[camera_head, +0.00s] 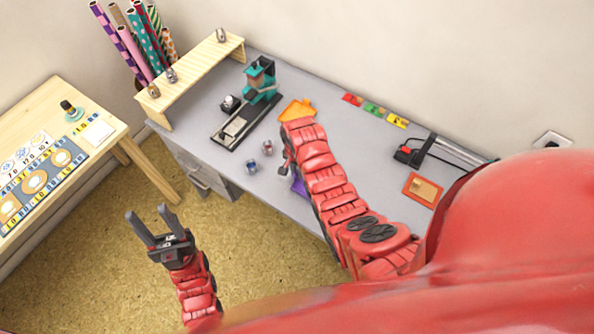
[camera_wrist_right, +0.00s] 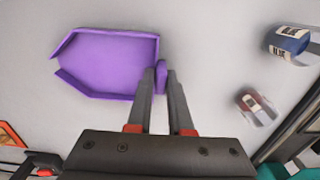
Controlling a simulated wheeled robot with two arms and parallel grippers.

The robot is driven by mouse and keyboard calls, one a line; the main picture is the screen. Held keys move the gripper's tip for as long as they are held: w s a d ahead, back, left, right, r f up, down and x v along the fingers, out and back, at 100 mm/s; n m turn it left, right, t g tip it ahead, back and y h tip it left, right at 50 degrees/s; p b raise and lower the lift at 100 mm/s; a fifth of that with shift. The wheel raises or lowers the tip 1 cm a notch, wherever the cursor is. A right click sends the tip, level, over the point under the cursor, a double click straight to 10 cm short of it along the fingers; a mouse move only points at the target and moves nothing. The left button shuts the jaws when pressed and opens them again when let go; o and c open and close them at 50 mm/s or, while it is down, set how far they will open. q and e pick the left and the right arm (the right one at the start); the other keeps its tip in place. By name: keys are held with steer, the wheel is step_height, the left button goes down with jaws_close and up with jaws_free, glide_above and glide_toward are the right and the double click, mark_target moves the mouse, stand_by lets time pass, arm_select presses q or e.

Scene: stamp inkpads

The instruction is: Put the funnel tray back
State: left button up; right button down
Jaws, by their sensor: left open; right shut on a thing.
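The purple funnel tray (camera_wrist_right: 108,62) shows in the right wrist view, shallow with raised side walls and a tapered open end to the left. My right gripper (camera_wrist_right: 162,75) is shut on the short purple tab at its right end. My left gripper (camera_head: 153,226) is open and empty over the floor, left of the desk.
Two small jars (camera_head: 252,167) (camera_head: 267,147) stand on the grey desk (camera_head: 330,110). A teal press (camera_head: 260,80), an orange house-shaped piece (camera_head: 297,109), coloured cards (camera_head: 375,109), an orange-framed pad (camera_head: 423,190) and a black-and-red device (camera_head: 408,154) surround them. A wooden shelf (camera_head: 195,68) stands at the left.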

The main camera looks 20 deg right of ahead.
steer(key=shift+f, duration=0.15)
steer(key=c, duration=0.8)
jaws_free()
